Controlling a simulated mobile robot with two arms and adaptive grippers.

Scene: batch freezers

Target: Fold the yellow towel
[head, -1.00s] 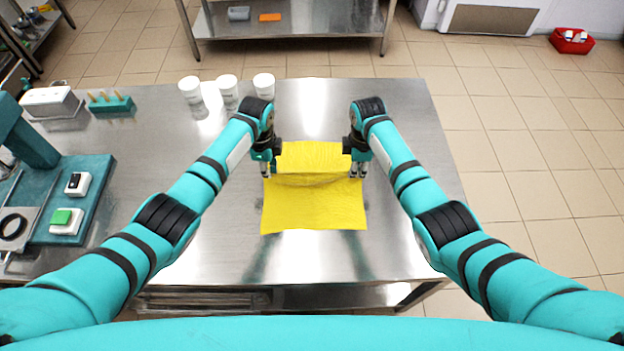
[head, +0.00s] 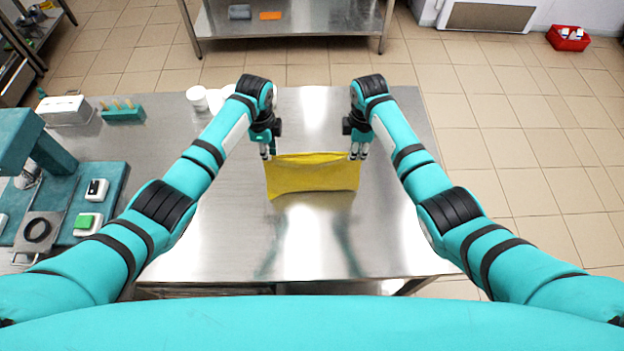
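The yellow towel (head: 314,178) shows in the head view as a wide, short band over the steel table, with a slightly curved lower edge. My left gripper (head: 268,155) is at its upper left corner, fingers pointing down and seemingly closed on it. My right gripper (head: 358,153) is at its upper right corner in the same way. The upper edge runs fairly straight between the two grippers. The upper part looks raised; whether the lower edge touches the table cannot be told.
The steel table (head: 300,235) is bare in front of the towel. A white cup (head: 197,98) stands at the back left, others partly behind my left arm. A teal device (head: 85,205) and a teal holder with pegs (head: 123,112) are on the left. A white box (head: 65,110) stands beside the holder.

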